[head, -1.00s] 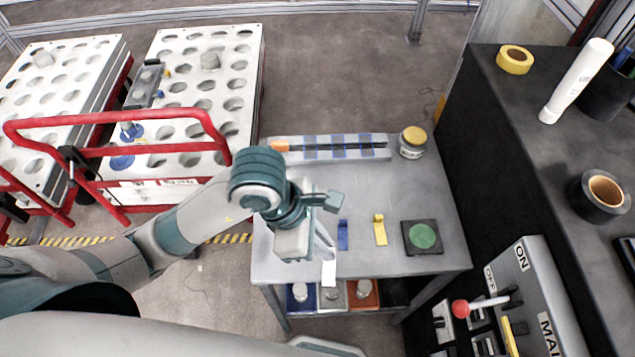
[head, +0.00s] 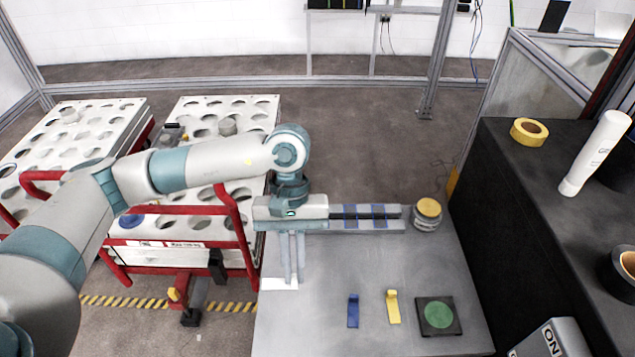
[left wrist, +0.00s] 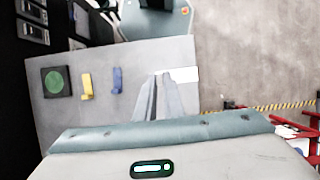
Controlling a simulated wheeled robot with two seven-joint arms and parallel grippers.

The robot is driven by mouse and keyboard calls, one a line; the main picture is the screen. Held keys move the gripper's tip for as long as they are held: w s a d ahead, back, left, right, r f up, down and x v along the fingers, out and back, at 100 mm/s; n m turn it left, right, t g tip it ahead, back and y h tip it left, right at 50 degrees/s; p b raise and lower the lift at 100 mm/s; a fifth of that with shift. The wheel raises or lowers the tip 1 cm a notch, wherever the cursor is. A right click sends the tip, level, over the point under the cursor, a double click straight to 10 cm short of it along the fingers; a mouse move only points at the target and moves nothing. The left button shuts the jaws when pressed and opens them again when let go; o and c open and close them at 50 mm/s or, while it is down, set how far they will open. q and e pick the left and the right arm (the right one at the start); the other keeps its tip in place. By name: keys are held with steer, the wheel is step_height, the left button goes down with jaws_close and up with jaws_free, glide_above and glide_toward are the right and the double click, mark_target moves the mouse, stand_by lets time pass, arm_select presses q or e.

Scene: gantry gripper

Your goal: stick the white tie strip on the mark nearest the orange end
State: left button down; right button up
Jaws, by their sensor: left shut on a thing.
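My left gripper (head: 292,278) points down over the left part of the grey table and is shut on the white tie strip (head: 280,284). In the left wrist view the strip (left wrist: 184,75) sticks out to the right of the fingertips (left wrist: 161,76). The strip's height above the table is hard to tell. The grey bar with a dark line and blue marks (head: 365,217) lies along the table's far edge. My wrist hides its left part, including the orange end. My right gripper is not in view.
A blue strip (head: 353,311), a yellow strip (head: 393,306) and a black pad with a green disc (head: 421,326) lie on the table (head: 320,270). A yellow-topped jar (head: 427,215) stands at the bar's right end. A red-railed cart (head: 238,225) is left of the table.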

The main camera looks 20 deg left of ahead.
arm_select(q)
steer(key=w+a+r+m+y, duration=0.1)
steer(key=w+a+r+m, duration=0.2)
steer(key=a+r, duration=0.1)
steer(key=shift+w+a+r+m+b, duration=0.15)
steer(key=shift+a+m+b, duration=0.15)
steer(key=shift+a+b, duration=0.15)
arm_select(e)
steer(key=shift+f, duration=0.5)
